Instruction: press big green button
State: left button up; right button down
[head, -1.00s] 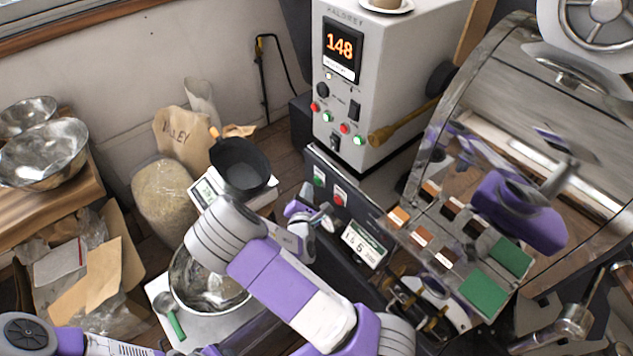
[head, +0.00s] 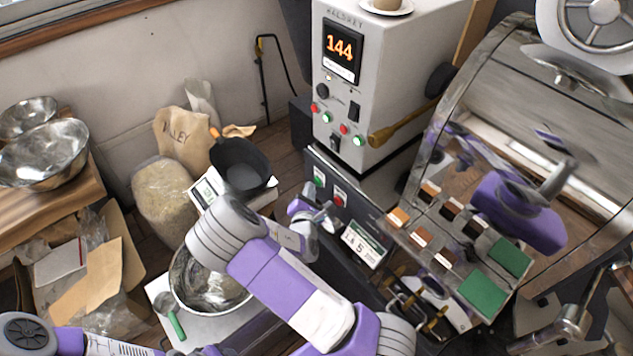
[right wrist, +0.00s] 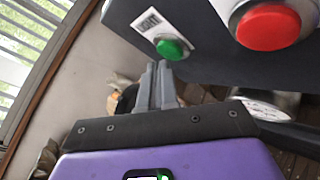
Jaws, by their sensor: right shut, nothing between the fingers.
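The big green button (head: 319,177) is on the dark front panel of the roaster, with a red button (head: 340,198) to its right. In the right wrist view the green button (right wrist: 172,48) stands out from the panel, left of the larger-looking red button (right wrist: 268,27). My right gripper (head: 328,211) is just below these buttons in the head view. In the right wrist view its fingers (right wrist: 158,68) are together and empty, with the tips just under the green button; I cannot tell whether they touch it. My left gripper is not in view.
A grey control box (head: 385,85) with small buttons and a 144 display stands behind. The roaster drum (head: 530,90) is at right. A weighing scale (head: 204,191) with a dark pan (head: 243,165), a steel bowl (head: 185,285) and a bean sack (head: 165,203) are left of my right arm.

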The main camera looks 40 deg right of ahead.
jog(key=shift+d, duration=0.45)
dwell(0.6)
jog(key=shift+a, duration=0.15)
jog(key=shift+s+a, duration=0.1)
jog(key=shift+a, duration=0.6)
jog(key=a+p, duration=0.1)
jog(key=a, duration=0.4)
jog(key=shift+s, duration=0.15)
jog(key=shift+f, duration=0.1)
dwell(0.9)
